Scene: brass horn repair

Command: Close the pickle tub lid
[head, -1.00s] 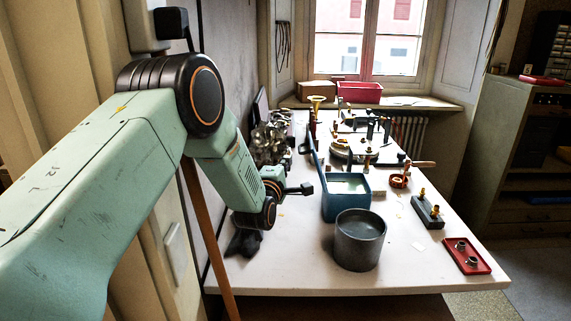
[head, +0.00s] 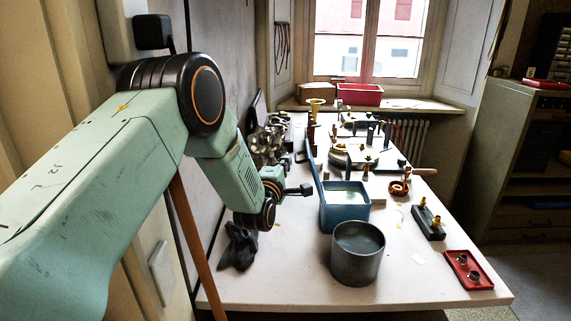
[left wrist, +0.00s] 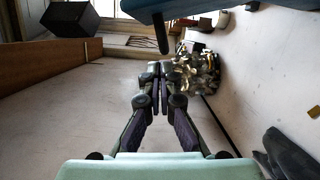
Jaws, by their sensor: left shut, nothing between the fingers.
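The pickle tub (head: 344,214) is a blue square tub with pale liquid in it, standing on the bench. Its blue lid (head: 313,168) stands up, open, seen nearly edge-on at the tub's left side. My left gripper (head: 306,190) is shut and empty, just left of the lid and tub; whether it touches them I cannot tell. In the left wrist view my left gripper (left wrist: 160,75) shows its fingers together. A blue part with a dark peg crosses the top there, seemingly the tub or lid (left wrist: 190,8). My right gripper is not in view.
A grey round pot (head: 357,262) stands in front of the tub. A dark cloth (head: 238,247) lies near the bench's left edge. A red tray (head: 468,270) and a dark block with brass parts (head: 428,222) are to the right. Silvery metal parts (head: 268,143) stand behind the gripper.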

